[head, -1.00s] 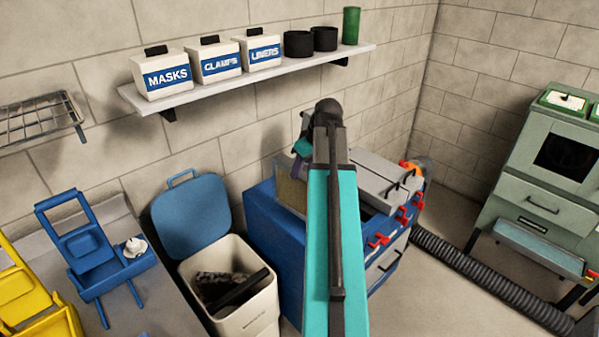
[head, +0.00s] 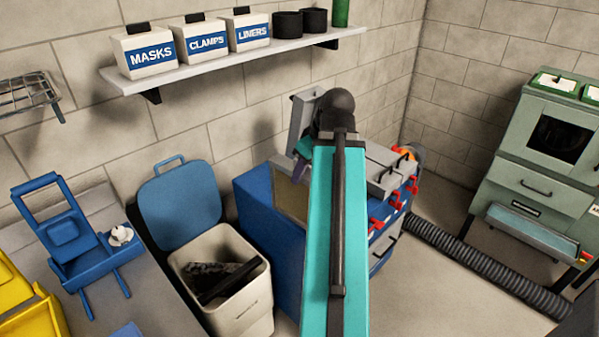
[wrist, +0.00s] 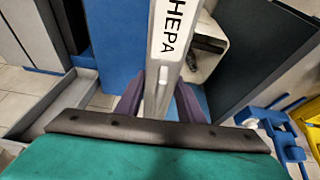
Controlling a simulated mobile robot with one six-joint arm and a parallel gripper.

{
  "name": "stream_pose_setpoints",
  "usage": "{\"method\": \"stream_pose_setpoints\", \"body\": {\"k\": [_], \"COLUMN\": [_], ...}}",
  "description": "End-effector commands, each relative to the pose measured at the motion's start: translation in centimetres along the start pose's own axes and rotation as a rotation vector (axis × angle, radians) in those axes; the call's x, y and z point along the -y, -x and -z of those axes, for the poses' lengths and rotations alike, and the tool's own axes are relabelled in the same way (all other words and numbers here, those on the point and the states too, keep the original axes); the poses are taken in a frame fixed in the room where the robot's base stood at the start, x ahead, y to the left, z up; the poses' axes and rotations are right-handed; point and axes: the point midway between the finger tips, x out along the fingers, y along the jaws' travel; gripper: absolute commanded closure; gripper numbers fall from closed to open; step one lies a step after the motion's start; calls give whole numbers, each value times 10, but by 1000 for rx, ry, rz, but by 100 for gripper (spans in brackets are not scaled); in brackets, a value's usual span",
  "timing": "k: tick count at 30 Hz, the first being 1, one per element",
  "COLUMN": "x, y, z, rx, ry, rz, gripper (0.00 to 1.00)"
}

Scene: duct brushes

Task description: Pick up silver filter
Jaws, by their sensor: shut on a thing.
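The silver filter (wrist: 172,60) is a flat pale-grey frame with the black word HEPA on its edge. In the wrist view it stands between the two purple fingers of my gripper (wrist: 160,88), which is shut on it. In the head view the filter (head: 303,115) rises above the blue cabinet (head: 262,232), left of my wrist. I cannot tell whether the filter is fully clear of the cabinet.
A cream bin (head: 240,307) with dark contents and a raised blue lid (head: 185,207) stands left of the cabinet. A wall shelf (head: 240,57) with labelled boxes is above. A black hose (head: 480,265) runs along the floor to a green machine (head: 535,180). A blue rack (head: 70,240) stands left.

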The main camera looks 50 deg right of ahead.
Motion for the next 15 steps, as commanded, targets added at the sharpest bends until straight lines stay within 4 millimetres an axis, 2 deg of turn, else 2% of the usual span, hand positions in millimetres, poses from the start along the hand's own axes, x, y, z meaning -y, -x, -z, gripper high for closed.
{"method": "stream_pose_setpoints", "body": {"k": [15], "x": [10], "y": [6], "z": [-14], "rx": [-3], "ry": [1], "rz": [-1], "gripper": [100]}}
